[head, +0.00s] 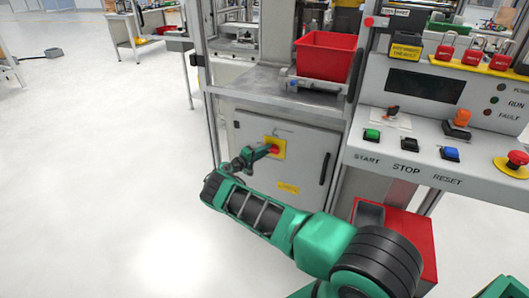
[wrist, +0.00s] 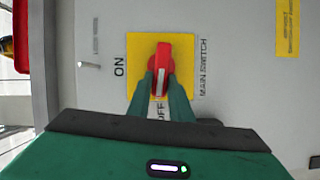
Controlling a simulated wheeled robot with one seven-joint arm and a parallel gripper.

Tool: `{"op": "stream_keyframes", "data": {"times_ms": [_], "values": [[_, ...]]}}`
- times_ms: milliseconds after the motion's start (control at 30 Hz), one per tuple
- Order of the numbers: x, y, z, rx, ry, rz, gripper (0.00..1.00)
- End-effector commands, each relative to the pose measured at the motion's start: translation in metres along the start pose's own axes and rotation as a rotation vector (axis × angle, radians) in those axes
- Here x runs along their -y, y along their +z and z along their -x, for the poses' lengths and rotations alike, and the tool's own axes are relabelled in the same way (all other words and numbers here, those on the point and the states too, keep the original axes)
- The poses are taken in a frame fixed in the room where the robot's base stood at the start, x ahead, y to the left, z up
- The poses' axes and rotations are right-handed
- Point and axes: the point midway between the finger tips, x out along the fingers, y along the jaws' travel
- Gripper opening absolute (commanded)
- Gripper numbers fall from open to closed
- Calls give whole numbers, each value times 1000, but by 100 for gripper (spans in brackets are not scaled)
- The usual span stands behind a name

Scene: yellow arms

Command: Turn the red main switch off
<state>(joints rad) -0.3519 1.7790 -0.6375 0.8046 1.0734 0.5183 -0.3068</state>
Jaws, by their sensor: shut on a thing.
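The red main switch handle (wrist: 161,62) sits on a square yellow plate (wrist: 136,45) on a grey cabinet door. In the wrist view, ON is printed left of the plate and OFF is partly hidden below the handle. The handle runs up and down in that view, its white-striped end toward OFF. My gripper (wrist: 164,88) is shut on the handle, one finger on each side of it. In the head view, my gripper (head: 265,151) reaches the red handle (head: 274,149) from the left, and the yellow plate (head: 279,143) shows behind.
The cabinet door (head: 310,143) has a black handle (head: 325,168) at right and a yellow label below. A control panel (head: 480,160) with buttons and an emergency stop (head: 517,159) juts out at right. A red bin (head: 325,55) stands above.

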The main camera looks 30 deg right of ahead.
Motion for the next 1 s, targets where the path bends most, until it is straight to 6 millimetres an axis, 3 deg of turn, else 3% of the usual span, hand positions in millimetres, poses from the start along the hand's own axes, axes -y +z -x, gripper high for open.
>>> {"op": "stream_keyframes", "data": {"times_ms": [300,867,900,967,1000], "values": [[11,-5,5,-15,38,121,0],[13,-4,5,-13,46,148,0],[14,-4,5,-13,45,148,26],[13,-3,5,-12,46,148,38],[12,-3,4,-11,47,148,38]]}}
